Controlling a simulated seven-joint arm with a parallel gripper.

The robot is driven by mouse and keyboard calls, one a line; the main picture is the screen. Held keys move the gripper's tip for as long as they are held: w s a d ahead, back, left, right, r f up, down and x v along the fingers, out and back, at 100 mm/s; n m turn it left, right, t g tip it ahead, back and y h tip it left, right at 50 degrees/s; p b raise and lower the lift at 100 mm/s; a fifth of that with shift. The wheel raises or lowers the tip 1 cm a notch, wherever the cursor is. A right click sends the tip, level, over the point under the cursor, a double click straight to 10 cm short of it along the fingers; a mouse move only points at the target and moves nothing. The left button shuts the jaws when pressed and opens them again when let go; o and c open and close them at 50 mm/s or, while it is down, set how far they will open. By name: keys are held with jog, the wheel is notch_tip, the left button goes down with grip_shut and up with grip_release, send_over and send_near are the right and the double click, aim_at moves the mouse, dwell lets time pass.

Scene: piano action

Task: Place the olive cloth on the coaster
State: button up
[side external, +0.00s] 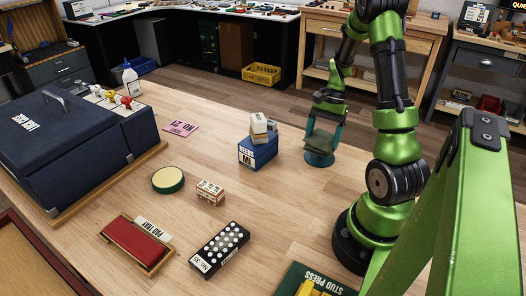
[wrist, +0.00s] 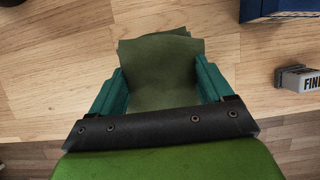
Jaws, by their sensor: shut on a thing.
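The olive cloth (wrist: 160,68) lies between the two teal fingers of my gripper (wrist: 162,78) in the wrist view, and its far edge sticks out past the fingertips. My gripper (side external: 321,150) is shut on the cloth. In the side view it is low over the right part of the wooden table, right of the blue box; whether the cloth touches the table is unclear. A round disc with a pale top and dark green rim, which looks like the coaster (side external: 168,179), lies at the table's middle left, well away from my gripper.
A blue box (side external: 258,151) with small blocks on top stands between my gripper and the disc. A small patterned box (side external: 210,192), a black dotted box (side external: 219,250) and a red pad tray (side external: 137,244) lie nearby. A large navy case (side external: 70,140) fills the left.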

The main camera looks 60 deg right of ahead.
jog(key=shift+f, duration=1.75)
jog(key=shift+f, duration=0.1)
jog(key=o, duration=1)
jog(key=shift+c, duration=0.2)
jog(key=v, duration=1.2)
notch_tip(320, 180, up, 8)
jog(key=n+t+h, duration=0.2)
jog(key=n+h, duration=0.1)
jog(key=n, duration=0.3)
send_over(321, 146)
jog(key=w+a, duration=0.7)
jog(key=s+a+r+n+t, duration=0.2)
jog(key=a+n, duration=0.2)
jog(key=a, duration=0.4)
jog(key=s+a+r+n+t, duration=0.1)
jog(key=s+a+n+t, duration=0.1)
jog(key=a, duration=0.6)
jog(key=shift+s+a+r+n+t, duration=0.35)
jog(key=shift+n+t, duration=0.25)
jog(key=shift+n, duration=0.4)
